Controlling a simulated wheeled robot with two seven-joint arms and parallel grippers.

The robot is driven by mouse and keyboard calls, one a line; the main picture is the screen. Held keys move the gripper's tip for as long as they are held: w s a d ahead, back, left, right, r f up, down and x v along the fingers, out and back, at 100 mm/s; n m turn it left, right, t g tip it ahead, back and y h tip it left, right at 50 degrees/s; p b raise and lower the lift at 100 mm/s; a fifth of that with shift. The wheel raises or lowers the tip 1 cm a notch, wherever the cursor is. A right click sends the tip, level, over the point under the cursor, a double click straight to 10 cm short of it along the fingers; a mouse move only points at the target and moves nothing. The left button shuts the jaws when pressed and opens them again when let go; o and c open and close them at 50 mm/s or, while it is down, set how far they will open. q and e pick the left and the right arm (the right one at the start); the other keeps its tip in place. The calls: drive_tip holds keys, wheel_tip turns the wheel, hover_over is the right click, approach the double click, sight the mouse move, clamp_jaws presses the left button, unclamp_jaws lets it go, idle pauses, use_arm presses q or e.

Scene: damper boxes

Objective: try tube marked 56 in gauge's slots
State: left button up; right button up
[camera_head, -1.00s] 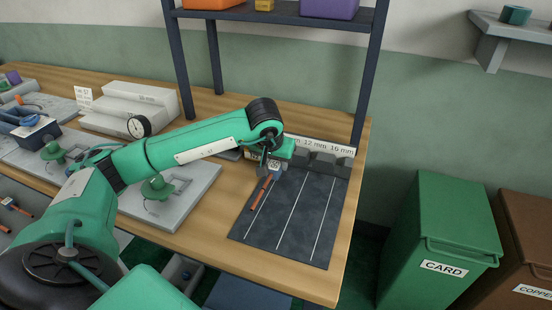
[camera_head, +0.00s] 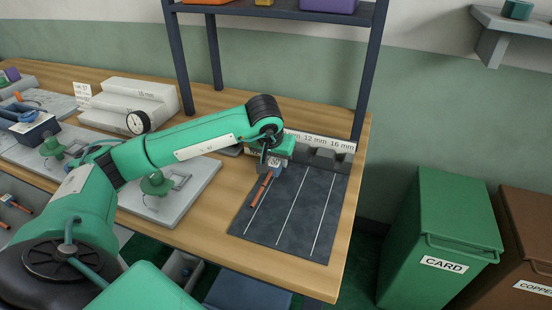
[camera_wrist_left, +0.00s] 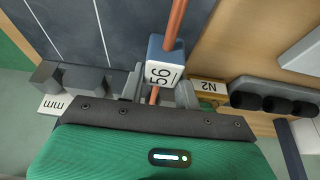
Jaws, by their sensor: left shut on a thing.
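The copper tube (camera_head: 262,189) carries a blue-and-white block (camera_head: 276,165). The wrist view shows this block (camera_wrist_left: 165,68) marked 56, with the tube (camera_wrist_left: 175,22) running through it. My left gripper (camera_head: 271,161) is shut on the tube piece, at the back-left of a dark mat; fingers flank it in the wrist view (camera_wrist_left: 164,93). The tube slants toward the front left over the mat's left lane; I cannot tell whether it touches the mat. A pale stepped block (camera_head: 130,107) with mm labels, perhaps the gauge, stands further left. My right gripper is not in view.
The dark mat (camera_head: 310,225) has white lane lines and a rail labelled 12 mm and 16 mm (camera_head: 328,143) behind it. A dial (camera_head: 138,123) stands by the stepped block. A grey plate (camera_head: 195,195) lies left of the mat. Shelf posts (camera_head: 372,75) rise behind; a CARD bin (camera_head: 445,225) stands right.

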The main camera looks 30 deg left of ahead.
use_arm(q)
drive_tip(key=shift+f, duration=0.2)
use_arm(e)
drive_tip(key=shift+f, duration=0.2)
use_arm(q)
drive_tip(key=shift+f+b, duration=0.3)
drive_tip(key=shift+b, duration=0.2)
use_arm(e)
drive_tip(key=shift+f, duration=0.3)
use_arm(q)
drive_tip(key=shift+f+b, duration=0.5)
drive_tip(key=shift+f, duration=0.05)
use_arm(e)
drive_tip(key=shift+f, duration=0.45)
use_arm(q)
drive_tip(key=o, duration=1.1)
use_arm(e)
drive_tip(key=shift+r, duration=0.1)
use_arm(q)
drive_tip(key=v, duration=1.4)
drive_tip(key=shift+p, duration=0.3)
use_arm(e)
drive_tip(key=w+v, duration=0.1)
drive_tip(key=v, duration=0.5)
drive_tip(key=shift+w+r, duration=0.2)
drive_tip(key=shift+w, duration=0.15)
